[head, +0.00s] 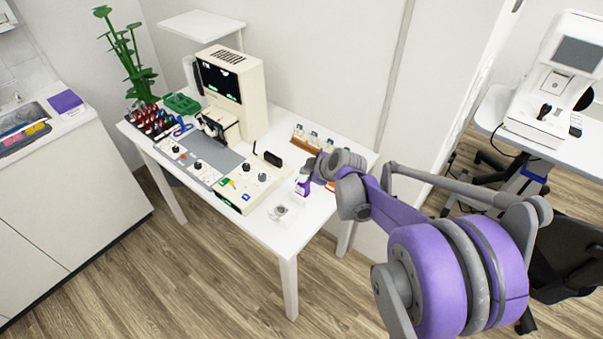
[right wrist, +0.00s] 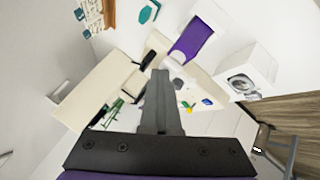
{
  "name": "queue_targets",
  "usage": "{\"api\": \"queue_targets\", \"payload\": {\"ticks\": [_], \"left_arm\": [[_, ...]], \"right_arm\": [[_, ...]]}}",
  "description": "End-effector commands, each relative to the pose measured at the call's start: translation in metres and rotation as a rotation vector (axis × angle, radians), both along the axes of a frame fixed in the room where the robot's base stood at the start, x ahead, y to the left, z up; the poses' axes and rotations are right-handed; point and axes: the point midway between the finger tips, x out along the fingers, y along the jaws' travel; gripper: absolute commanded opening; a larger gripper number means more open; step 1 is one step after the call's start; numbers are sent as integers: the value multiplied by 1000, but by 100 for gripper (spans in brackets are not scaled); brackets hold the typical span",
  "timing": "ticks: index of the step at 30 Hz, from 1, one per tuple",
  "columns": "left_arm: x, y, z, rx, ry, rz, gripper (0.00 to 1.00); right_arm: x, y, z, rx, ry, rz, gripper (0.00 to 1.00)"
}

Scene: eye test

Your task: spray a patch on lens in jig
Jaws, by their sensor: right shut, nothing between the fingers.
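A white spray bottle with a purple label (right wrist: 188,43) stands in the right wrist view, beyond and to the right of my fingertips. It also shows in the head view (head: 302,188), beside the end of my right arm. The lens in its jig (right wrist: 243,83), a round clear disc on a white block, is right of the fingers in the right wrist view. In the head view the jig (head: 282,211) is near the table's front edge. My right gripper (right wrist: 160,78) is shut and empty, apart from both. My left gripper is in neither view.
The white table (head: 262,232) carries a beige control panel (head: 240,196), a tall beige instrument with a dark screen (head: 250,85), a wooden rack of bottles (head: 305,145) and a green tray (head: 182,104). Bare tabletop shows around the jig.

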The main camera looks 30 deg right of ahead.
Motion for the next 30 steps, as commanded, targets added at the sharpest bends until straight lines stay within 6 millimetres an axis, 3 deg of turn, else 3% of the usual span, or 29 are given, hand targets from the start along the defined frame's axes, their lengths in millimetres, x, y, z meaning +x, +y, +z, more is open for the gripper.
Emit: {"api": "queue_targets", "payload": {"ticks": [17, 30], "left_arm": [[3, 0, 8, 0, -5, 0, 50], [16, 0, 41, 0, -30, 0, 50]], "right_arm": [[0, 0, 9, -1, 1, 1, 0], [1, 0, 51, -1, -3, 0, 0]]}}
